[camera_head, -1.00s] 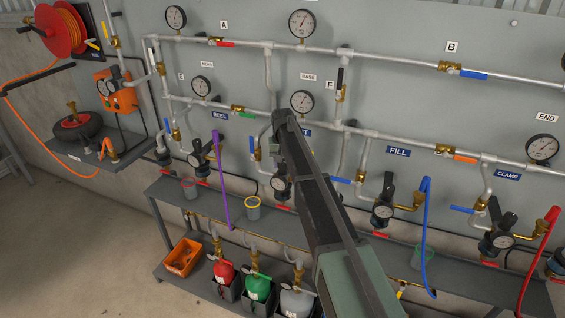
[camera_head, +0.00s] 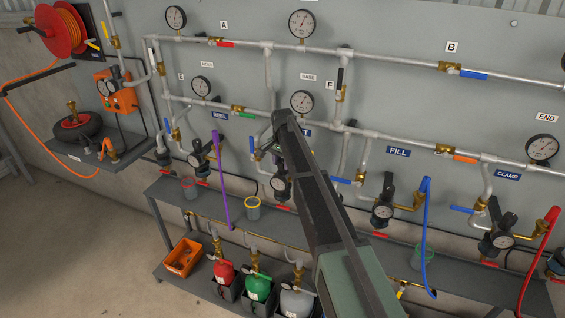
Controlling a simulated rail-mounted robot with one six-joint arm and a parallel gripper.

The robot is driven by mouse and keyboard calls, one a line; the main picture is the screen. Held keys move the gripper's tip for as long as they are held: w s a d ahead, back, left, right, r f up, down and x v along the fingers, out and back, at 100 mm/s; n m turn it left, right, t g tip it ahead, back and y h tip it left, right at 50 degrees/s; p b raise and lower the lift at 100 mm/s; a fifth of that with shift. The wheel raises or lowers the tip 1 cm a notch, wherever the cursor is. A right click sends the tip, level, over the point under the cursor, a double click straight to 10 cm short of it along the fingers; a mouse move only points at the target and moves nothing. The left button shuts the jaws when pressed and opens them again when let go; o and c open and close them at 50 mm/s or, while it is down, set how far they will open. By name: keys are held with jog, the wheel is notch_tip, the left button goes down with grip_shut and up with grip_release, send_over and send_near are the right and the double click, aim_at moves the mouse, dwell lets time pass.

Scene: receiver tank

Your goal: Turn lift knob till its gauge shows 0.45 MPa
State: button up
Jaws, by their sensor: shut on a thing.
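The lift station is in the middle of the head view, with its blue label (camera_head: 306,132) mostly covered by my arm, so only the last letter shows. Its small dark-rimmed gauge (camera_head: 280,184) shows beside my forearm; the needle is too small to read. My gripper (camera_head: 274,148) is at the top of this station, mostly hidden behind my own arm. It is shut on the lift knob, which my arm hides. The fingertips cannot be made out.
Similar regulators stand at REEL (camera_head: 195,160), FILL (camera_head: 382,213) and CLAMP (camera_head: 502,240). A purple hose (camera_head: 222,180) hangs left, a blue hose (camera_head: 424,235) right. A grey bench (camera_head: 335,240) runs below. Pipes with coloured valve levers cross the wall.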

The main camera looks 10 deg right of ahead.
jog(key=shift+m, duration=0.7)
jog(key=o, duration=0.9)
notch_tip(320, 180, up, 11)
jog(key=p, duration=1)
jog(key=shift+f+p, duration=0.1)
jog(key=shift+p, duration=0.3)
